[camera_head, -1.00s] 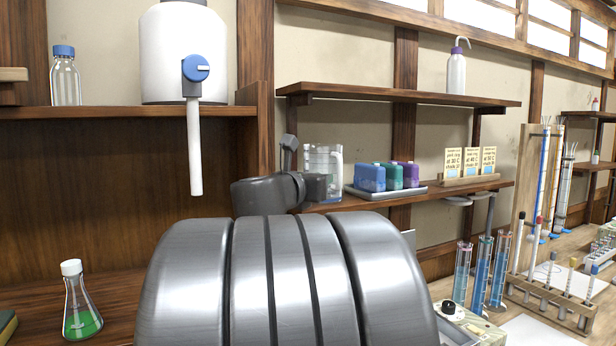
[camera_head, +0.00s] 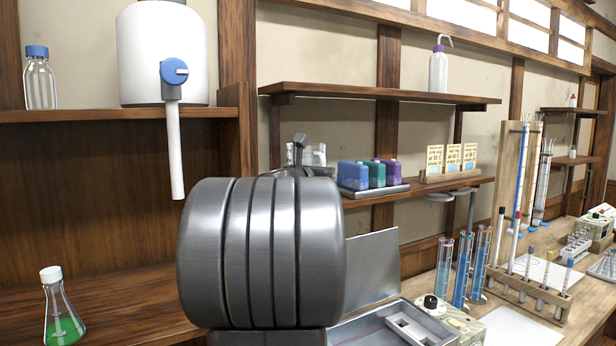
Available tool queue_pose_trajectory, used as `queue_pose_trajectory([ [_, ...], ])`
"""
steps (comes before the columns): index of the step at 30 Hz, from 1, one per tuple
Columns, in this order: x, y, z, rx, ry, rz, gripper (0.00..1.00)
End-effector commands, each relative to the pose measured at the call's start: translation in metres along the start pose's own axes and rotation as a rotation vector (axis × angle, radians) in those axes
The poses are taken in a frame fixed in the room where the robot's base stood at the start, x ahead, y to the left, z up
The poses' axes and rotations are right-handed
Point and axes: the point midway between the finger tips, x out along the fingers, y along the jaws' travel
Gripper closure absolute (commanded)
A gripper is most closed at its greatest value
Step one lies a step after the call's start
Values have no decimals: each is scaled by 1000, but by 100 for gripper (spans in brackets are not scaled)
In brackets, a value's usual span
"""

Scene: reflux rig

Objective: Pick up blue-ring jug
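The clear jug (camera_head: 318,156) is on the middle wall shelf, left of the coloured boxes, and only its upper part shows behind my arm. Its base and any blue ring are hidden, so I cannot tell whether it touches the shelf. My gripper (camera_head: 299,150) shows only as a small dark part in front of the jug. Its fingertips are hidden behind my large grey arm link, so I cannot see whether they hold the jug.
Blue, teal and purple boxes (camera_head: 371,174) sit on a tray right of the jug. Yellow label cards (camera_head: 452,158) stand further right. An upper shelf (camera_head: 380,94) runs above. Below are blue-filled cylinders (camera_head: 463,268), a grey tray (camera_head: 375,327) and a green flask (camera_head: 62,315).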

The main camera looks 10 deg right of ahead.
Motion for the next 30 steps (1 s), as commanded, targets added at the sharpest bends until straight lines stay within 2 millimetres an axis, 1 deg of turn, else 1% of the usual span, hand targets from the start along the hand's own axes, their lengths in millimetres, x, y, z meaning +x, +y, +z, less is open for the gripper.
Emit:
queue_pose_trajectory([
  [1, 0, 0, 0, 0, 0, 0, 84],
  [3, 0, 0, 0, 0, 0, 0, 98],
  [4, 0, 0, 0, 0, 0, 0, 100],
  [30, 0, 0, -1, 0, 1, 1, 100],
])
